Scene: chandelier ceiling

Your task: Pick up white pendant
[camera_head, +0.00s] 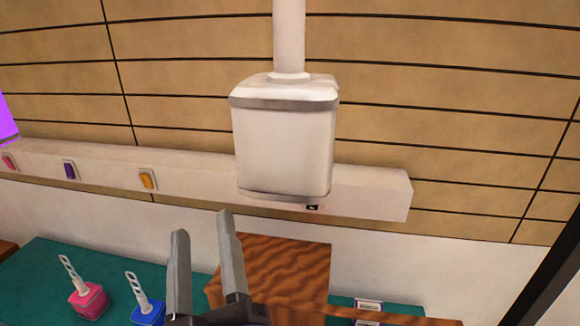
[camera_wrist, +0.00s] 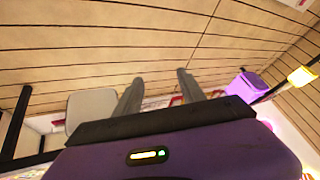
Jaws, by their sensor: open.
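The white pendant (camera_head: 284,150) hangs on a white rod in the upper middle of the head view. It is boxy with rounded edges and greyish bands near its top and bottom. My gripper (camera_head: 202,222) is open and empty, fingers pointing up. In the picture it is below and left of the pendant, apart from it. In the wrist view my gripper (camera_wrist: 159,76) has nothing between its fingers. A pale boxy shape (camera_wrist: 90,108) left of the fingers there looks like the white pendant.
A pink pendant (camera_head: 88,298) and a blue pendant (camera_head: 147,312) stand on the green surface (camera_head: 40,262). A brown wooden block (camera_head: 290,262) is behind my gripper. A purple pendant (camera_wrist: 245,86) and a yellow one (camera_wrist: 302,76) hang at right. A white ledge (camera_head: 375,190) carries coloured switches.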

